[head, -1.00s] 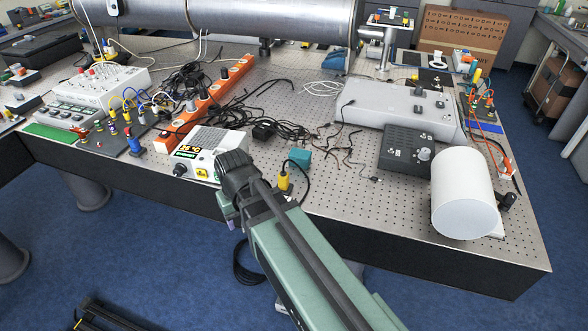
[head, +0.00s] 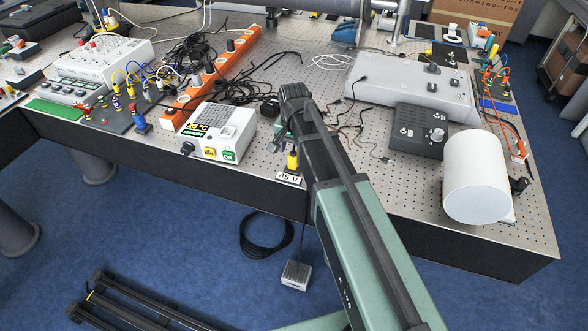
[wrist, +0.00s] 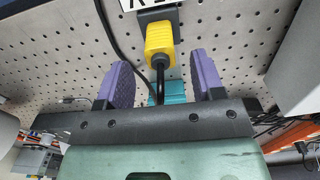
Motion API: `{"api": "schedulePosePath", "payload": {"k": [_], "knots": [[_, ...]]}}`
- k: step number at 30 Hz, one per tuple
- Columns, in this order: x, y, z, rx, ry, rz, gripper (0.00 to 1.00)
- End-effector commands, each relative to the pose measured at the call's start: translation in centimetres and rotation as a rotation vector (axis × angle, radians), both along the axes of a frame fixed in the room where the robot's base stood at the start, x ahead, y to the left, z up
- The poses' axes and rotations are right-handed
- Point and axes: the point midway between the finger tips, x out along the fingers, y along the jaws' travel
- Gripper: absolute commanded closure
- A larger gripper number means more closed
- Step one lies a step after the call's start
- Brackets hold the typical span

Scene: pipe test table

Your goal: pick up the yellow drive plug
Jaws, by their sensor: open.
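The yellow drive plug (head: 292,160) stands near the front edge of the perforated table, behind a small white label (head: 289,178). In the wrist view the plug (wrist: 160,42) sits on a dark socket at the top centre, with a black cable running from it toward my gripper. My gripper (wrist: 162,60) has two purple fingers spread apart, one on each side of the plug's line. The fingertips reach about the plug's near end, and the gap holds no gripped object.
A teal block (wrist: 168,92) shows between the fingers. A white box with a display (head: 217,132) stands left of the plug. A black box (head: 417,130) and a white cylinder (head: 477,177) stand to the right.

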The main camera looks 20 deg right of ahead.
Motion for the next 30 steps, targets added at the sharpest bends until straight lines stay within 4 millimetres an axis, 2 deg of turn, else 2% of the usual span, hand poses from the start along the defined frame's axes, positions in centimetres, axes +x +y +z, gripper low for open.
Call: {"api": "schedulePosePath", "payload": {"k": [5, 12, 20, 30], "knots": [[-0.1, 0.1, -0.9, 0.000, 0.000, 0.001, 0.38], [-0.3, 0.3, -5.5, 0.000, 0.000, 0.001, 0.38], [-0.2, 0.3, -5.1, 0.000, 0.000, 0.001, 0.40], [-0.2, 0.3, -5.1, 0.000, 0.000, 0.001, 0.92]]}}
